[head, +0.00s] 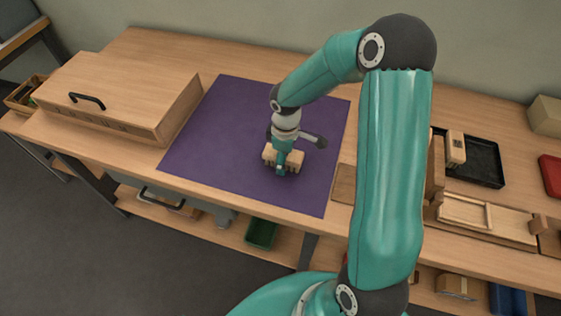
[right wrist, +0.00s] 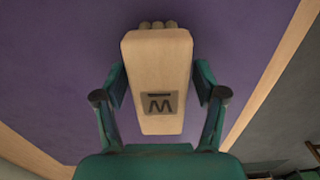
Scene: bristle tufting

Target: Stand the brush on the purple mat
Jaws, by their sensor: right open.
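The brush (head: 297,158) is a pale wooden block with tufts along its lower side in the head view. It is on the purple mat (head: 220,130), near the mat's middle. My right gripper (head: 282,162) is over the block and partly hides it. In the right wrist view the block (right wrist: 156,75) shows a dark W mark, and a few tuft ends show past its far end. The right fingers (right wrist: 158,88) are open, one on each side of the block, with narrow gaps. Whether the tufts rest on the mat cannot be told. My left gripper is not in view.
A wooden box with a dark handle (head: 125,95) stands left of the mat. On the right are a black tray (head: 480,160) holding a wooden block (head: 455,148), a wooden fixture (head: 485,218) and a red item (head: 551,175). The mat around the brush is clear.

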